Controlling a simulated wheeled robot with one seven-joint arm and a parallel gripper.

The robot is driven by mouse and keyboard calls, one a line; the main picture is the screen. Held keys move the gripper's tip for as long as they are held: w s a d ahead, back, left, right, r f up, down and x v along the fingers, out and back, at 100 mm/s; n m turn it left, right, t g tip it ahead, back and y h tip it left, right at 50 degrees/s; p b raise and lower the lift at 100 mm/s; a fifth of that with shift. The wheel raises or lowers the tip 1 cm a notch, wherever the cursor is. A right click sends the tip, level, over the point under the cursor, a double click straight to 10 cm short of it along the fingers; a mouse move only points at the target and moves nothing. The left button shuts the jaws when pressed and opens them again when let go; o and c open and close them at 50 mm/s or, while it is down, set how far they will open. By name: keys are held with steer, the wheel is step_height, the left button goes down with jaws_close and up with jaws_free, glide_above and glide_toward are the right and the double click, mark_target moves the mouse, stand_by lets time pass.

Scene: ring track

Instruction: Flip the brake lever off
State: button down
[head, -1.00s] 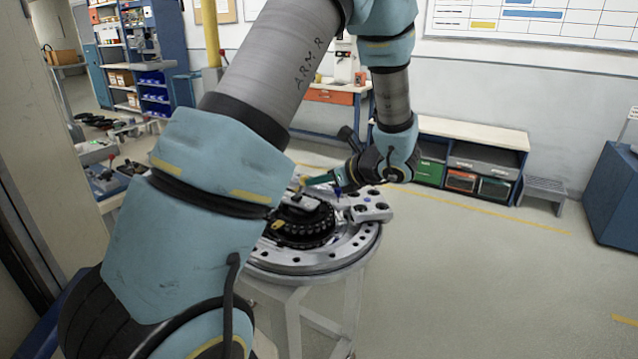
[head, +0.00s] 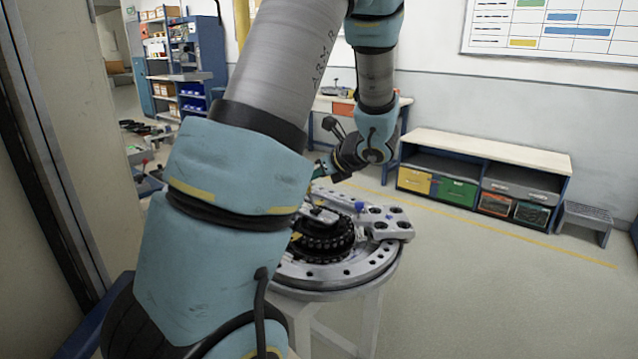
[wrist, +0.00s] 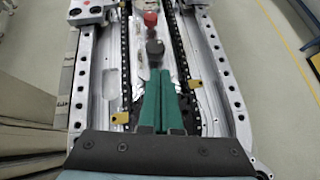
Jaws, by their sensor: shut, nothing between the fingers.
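The round ring track (head: 345,270) is a grey metal disc with bolt holes, on a white-legged stand. A black toothed ring (head: 325,243) and a grey block with a blue knob (head: 360,206) sit on it. In the wrist view, a short black-tipped part (wrist: 155,47) stands on the pale middle strip, with a red part (wrist: 150,18) beyond it. I cannot tell for certain which is the brake lever. My gripper (wrist: 160,72) has green fingers, shut together and empty, pointing at the black tip. Contact cannot be told. In the head view my gripper (head: 318,172) is above the track, partly behind my arm.
Black chains (wrist: 188,50) and yellow tabs flank the middle strip. A low shelf unit with coloured bins (head: 480,175) and a small step (head: 585,220) stand along the back wall. A pale panel (head: 75,130) is close on the left. Floor to the right is clear.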

steer(key=shift+w+a, duration=0.3)
steer(key=shift+a, duration=0.05)
steer(key=shift+a, duration=0.1)
stand_by(0.5)
